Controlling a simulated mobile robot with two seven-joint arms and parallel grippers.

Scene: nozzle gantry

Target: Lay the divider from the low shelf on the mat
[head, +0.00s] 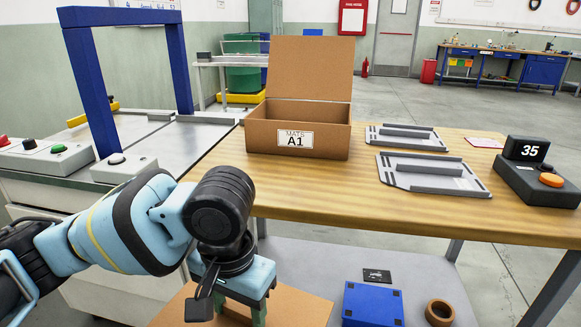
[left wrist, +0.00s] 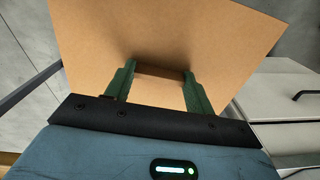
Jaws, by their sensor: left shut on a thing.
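The divider (head: 305,306) is a flat brown cardboard sheet at the low shelf (head: 420,290), below the table. It fills much of the left wrist view (left wrist: 215,40). My left gripper (head: 245,310) points down and is shut on a raised brown part between its green fingers (left wrist: 158,85). I cannot tell whether the sheet rests on the shelf or is just above it. An open cardboard box (head: 330,140) labelled MATS A1 stands on the table; its floor is hidden, and I see no mat in it. My right gripper is not in view.
Two grey fixtures (head: 440,184) (head: 405,144) lie on the wooden table (head: 370,212), beside a counter reading 35 (head: 535,180). A blue box (head: 373,305), a tape roll (head: 439,312) and a small black item (head: 377,275) are on the low shelf. A blue gantry (head: 85,80) stands left.

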